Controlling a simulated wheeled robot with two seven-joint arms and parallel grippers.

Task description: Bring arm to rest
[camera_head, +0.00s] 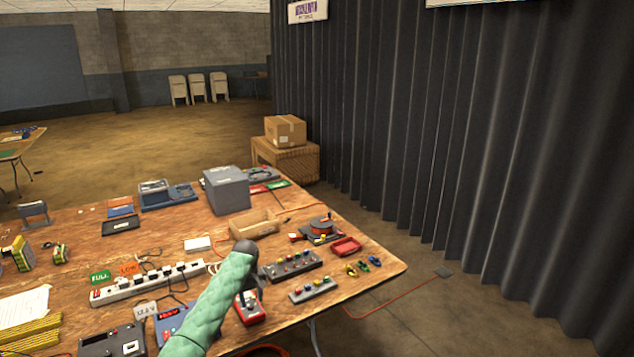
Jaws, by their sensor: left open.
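My left arm, in a quilted green sleeve, comes up from the bottom of the head view over the wooden table (378,272). Its dark wrist is at the top end of the sleeve. My left gripper (254,288) points down over the table, between a red device (250,312) and a grey button box (292,266). It is small and partly hidden by the arm; I see nothing held in it. Whether it touches the red device I cannot tell. My right gripper is out of view.
A long white power strip (150,283) lies left of the arm. A smaller button box (312,290), a red tray (346,246), an open wooden box (254,224) and a grey box (227,190) stand on the table. A dark corrugated wall (450,130) rises beyond the right side.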

